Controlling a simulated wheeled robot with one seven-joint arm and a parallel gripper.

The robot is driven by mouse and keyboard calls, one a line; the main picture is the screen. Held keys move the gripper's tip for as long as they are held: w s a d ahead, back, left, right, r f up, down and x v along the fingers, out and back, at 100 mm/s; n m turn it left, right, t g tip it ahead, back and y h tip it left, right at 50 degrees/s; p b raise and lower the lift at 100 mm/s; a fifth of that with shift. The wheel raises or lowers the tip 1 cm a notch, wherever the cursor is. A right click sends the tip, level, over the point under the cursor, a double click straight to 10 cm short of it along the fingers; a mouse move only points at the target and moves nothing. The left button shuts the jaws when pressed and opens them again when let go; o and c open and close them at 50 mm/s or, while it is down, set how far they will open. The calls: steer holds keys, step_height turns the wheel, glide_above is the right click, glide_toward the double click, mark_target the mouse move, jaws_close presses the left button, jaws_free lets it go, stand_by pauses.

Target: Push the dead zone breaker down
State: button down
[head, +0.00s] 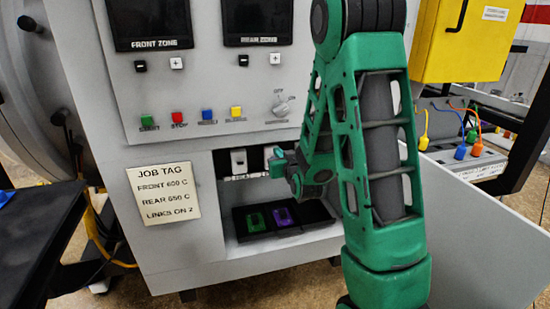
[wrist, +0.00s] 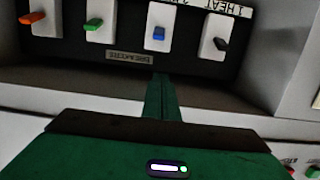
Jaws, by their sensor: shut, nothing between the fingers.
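A dark breaker panel (wrist: 125,72) shows in the wrist view, its lettering upside down. It holds a row of breakers on white plates: orange (wrist: 32,18), green (wrist: 95,22), blue (wrist: 158,33) and black (wrist: 222,44). The black one sits by a "1 HEAT" label; the other labels are cut off, so I cannot tell which breaker is the dead zone's. My gripper (wrist: 160,85) is shut and empty, its tips near the "BREAKERS" plate, below the blue breaker in the picture. In the head view my gripper (head: 284,162) is at the cabinet's lower bay, partly covering the breakers.
Below the breakers lies a black tray (head: 238,227) with a green and a purple piece. A job tag (head: 163,192) reads front 600 C, rear 650 C, links on 2. The front zone display (head: 148,22) and rear zone display (head: 257,18) are dark. An open panel (head: 475,230) stands at right.

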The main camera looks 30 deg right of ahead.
steer(key=x, duration=0.8)
steer(key=shift+w+d+f, duration=0.15)
steer(key=shift+w+d, duration=0.05)
steer(key=shift+w, duration=0.15)
steer(key=f, duration=0.1)
steer(key=s+f, duration=0.1)
steer(key=shift+s+a+f, duration=0.1)
steer(key=shift+a+f, duration=0.05)
steer(key=shift+f, duration=0.15)
steer(key=shift+s+a+f, duration=0.1)
steer(key=shift+s+f, duration=0.15)
steer(key=shift+f, duration=0.2)
steer(key=shift+f, duration=0.1)
